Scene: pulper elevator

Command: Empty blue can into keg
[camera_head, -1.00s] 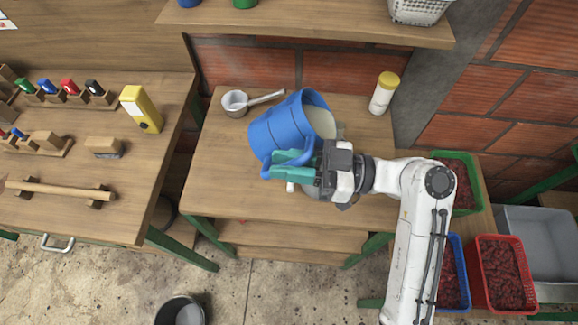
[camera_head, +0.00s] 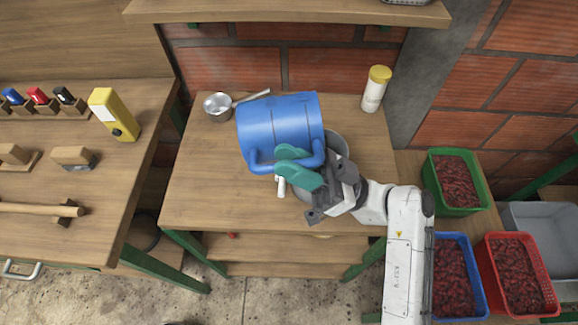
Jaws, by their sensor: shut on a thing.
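The blue can (camera_head: 280,128) is tipped on its side above the table, with its mouth end to the right and turned out of sight. My gripper (camera_head: 290,165) has teal fingers shut on the can's blue handle on the near side. A grey round vessel, which looks like the keg (camera_head: 337,144), stands on the table beneath the can's right end. The can and my gripper hide most of it. I cannot see the can's contents or whether anything is pouring.
A metal ladle (camera_head: 219,104) lies at the back left of the table (camera_head: 205,165). A white jar with a yellow lid (camera_head: 375,88) stands at the back right. Green (camera_head: 458,181), blue (camera_head: 460,275) and red (camera_head: 517,273) crates hold dark red contents at right. The table's left front is clear.

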